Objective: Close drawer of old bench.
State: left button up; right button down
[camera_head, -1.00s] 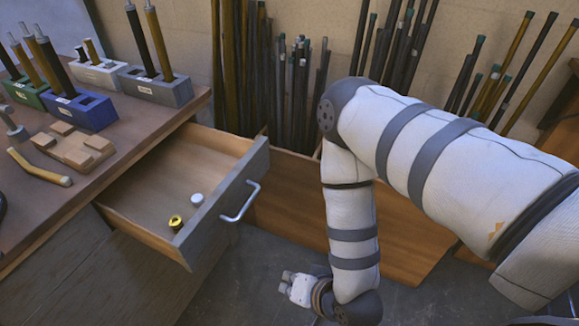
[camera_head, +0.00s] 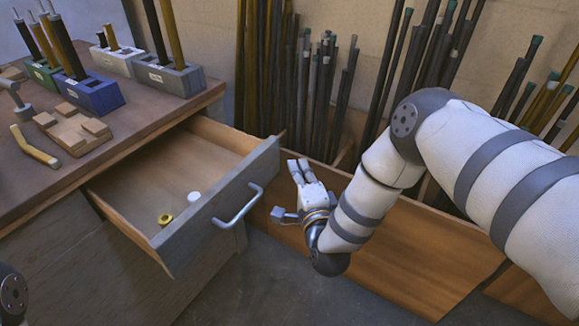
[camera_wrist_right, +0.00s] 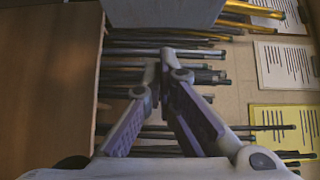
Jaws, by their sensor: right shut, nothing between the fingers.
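The old bench (camera_head: 125,125) stands at the left in the head view. Its drawer (camera_head: 200,160) is pulled out, with a grey front (camera_head: 190,236) and a metal bar handle (camera_head: 238,207). A yellow ring-like part (camera_head: 165,219) and a white cap (camera_head: 194,197) lie inside the drawer. My right gripper (camera_head: 299,164) is to the right of the drawer front, apart from the handle. Its fingers are shut and empty, and they also show in the wrist view (camera_wrist_right: 158,75). My left gripper is out of view.
Several labelled blocks holding rods (camera_head: 175,78) and a wooden piece (camera_head: 73,128) stand on the bench top. A wooden bin (camera_head: 400,245) with many upright rods stands behind and beside my right gripper. Grey floor (camera_head: 275,285) shows below.

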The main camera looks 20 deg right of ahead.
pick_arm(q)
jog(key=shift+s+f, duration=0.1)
pick_arm(e)
jog(key=shift+w+a, duration=0.8)
jog(key=shift+w, duration=0.2)
